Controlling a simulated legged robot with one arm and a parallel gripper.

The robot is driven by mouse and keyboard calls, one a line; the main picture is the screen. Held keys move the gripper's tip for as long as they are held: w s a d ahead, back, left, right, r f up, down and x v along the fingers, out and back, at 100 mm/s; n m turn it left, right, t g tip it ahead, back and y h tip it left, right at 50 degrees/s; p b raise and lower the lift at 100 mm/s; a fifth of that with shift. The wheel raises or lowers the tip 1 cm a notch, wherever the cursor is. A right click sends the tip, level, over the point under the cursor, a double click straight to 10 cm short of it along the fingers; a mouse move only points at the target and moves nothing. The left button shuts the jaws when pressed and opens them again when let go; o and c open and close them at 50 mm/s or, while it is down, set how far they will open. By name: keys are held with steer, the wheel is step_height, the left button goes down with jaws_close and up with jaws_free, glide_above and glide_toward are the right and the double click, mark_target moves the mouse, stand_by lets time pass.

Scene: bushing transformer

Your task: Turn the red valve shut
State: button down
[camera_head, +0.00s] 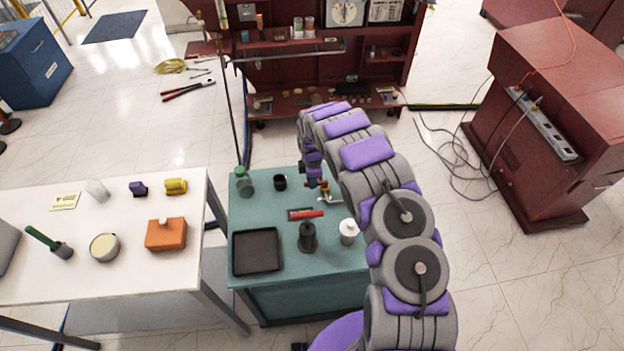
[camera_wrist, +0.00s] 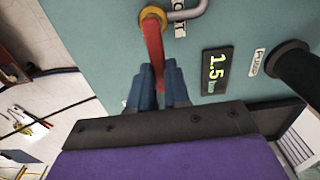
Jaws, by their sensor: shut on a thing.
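In the wrist view, the red valve (camera_wrist: 152,42) shows as a red lever running down from a brass collar on a grey metal pipe (camera_wrist: 188,10). My gripper (camera_wrist: 158,72) has its two blue-grey fingers closed around the lower part of the lever.
A display (camera_wrist: 217,70) reads 1.5 bar. A PUSH label (camera_wrist: 256,62) and a black cylinder (camera_wrist: 294,68) are right of it. On the bench stand a red-topped black device (camera_head: 307,238), a white bottle (camera_head: 348,232), a black tray (camera_head: 256,251) and a green jar (camera_head: 244,182).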

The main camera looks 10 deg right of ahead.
steer(key=c, duration=1.1)
jaws_free()
step_height(320, 180, up, 17)
steer(key=shift+w+r, duration=0.1)
steer(key=shift+r, duration=0.05)
